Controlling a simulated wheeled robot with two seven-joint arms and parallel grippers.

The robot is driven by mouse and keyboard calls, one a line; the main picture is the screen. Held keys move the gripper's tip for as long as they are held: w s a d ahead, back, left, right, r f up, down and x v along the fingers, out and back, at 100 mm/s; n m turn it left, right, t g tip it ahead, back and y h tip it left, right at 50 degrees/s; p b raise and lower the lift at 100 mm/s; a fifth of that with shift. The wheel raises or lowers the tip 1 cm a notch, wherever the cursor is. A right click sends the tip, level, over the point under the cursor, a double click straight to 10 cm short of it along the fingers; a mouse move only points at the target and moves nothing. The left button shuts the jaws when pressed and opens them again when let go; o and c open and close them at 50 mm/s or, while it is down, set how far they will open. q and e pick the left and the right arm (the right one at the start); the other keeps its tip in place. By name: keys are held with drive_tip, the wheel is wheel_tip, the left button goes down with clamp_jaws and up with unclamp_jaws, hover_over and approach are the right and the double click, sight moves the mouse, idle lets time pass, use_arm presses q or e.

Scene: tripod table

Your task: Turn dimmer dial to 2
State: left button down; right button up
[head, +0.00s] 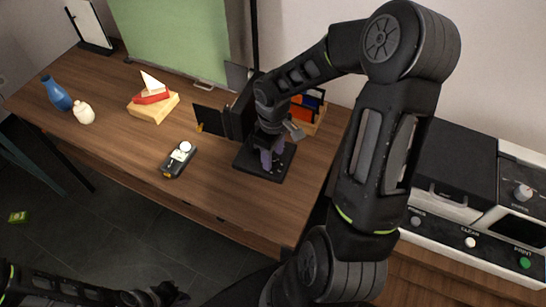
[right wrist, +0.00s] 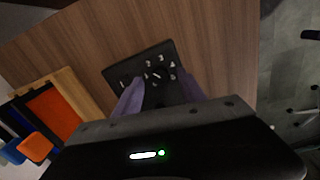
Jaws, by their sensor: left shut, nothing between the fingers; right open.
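The dimmer is a black square plate (head: 248,163) lying on the wooden table, and my right arm reaches over it. In the right wrist view the plate (right wrist: 122,70) carries a dark dial (right wrist: 157,76) ringed by white marks, too small to read; the dial's setting cannot be told. My right gripper (head: 271,158) has purple fingers and is open right above the plate. In the right wrist view its fingers (right wrist: 162,92) stand either side of the dial; contact cannot be told. The head view hides the dial behind the gripper. My left gripper (head: 168,293) is shut and empty, low in front of the table.
A dark handheld device with a white round top (head: 178,160) lies left of the plate. A wooden box with colored items (head: 314,112) stands close behind. A toy boat on a block (head: 153,100), white jar (head: 84,113) and blue vase (head: 56,94) are further left.

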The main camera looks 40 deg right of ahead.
drive_tip(key=shift+f, duration=0.9)
drive_tip(key=shift+c, duration=0.5)
clamp_jaws()
